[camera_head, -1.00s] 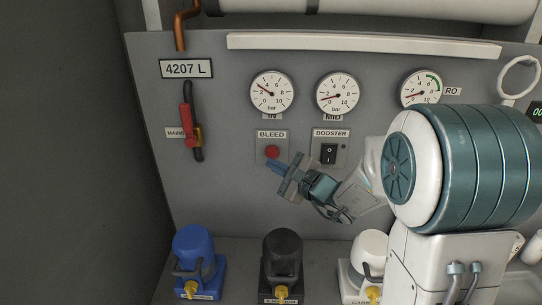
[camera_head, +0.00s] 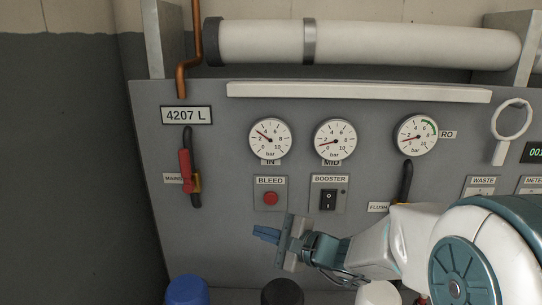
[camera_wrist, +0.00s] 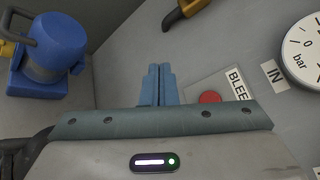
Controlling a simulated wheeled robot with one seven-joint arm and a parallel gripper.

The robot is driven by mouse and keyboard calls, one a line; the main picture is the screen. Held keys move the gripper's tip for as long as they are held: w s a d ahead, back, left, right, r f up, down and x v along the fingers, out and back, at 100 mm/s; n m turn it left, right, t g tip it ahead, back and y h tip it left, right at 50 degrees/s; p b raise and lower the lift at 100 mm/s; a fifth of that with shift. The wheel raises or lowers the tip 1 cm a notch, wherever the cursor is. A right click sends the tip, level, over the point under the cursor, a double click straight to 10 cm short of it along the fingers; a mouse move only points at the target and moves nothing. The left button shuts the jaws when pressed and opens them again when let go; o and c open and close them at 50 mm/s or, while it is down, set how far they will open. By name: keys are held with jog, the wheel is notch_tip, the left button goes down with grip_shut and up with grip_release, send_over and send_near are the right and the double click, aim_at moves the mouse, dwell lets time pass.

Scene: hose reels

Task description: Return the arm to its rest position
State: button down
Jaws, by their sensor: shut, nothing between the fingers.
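My gripper (camera_head: 266,234) is shut and empty, with its blue fingers together. In the head view it is in front of the grey panel (camera_head: 230,140), a little below the red BLEED button (camera_head: 270,198). In the wrist view the closed fingertips (camera_wrist: 158,72) are to the left of the red button (camera_wrist: 209,97) and apart from it. My arm comes in from the lower right and hides the lower right part of the panel.
Three gauges (camera_head: 270,139) sit above the BOOSTER switch (camera_head: 328,200). A red-handled MAINS lever (camera_head: 187,171) is at left. A blue canister (camera_head: 187,290) and a black canister (camera_head: 282,292) stand below. A white pipe (camera_head: 400,45) crosses the top.

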jog(key=s+d+f+n+g+h, duration=0.1)
jog(key=s+f+n+g+h, duration=0.2)
jog(key=s, duration=0.4)
jog(key=s+d+f+n+g+h, duration=0.1)
jog(key=s+n+g, duration=0.3)
jog(key=s+n, duration=0.2)
jog(key=s+d+f+n+h, duration=0.1)
jog(key=s+d+n+h, duration=0.1)
jog(key=d, duration=0.5)
jog(key=s+d+f+n+h, duration=0.1)
jog(key=s+d+n+h, duration=0.2)
jog(key=d+h, duration=0.4)
jog(key=shift+s+d+t, duration=0.25)
jog(key=shift+s+t, duration=0.05)
jog(key=shift+s, duration=0.45)
dwell(0.5)
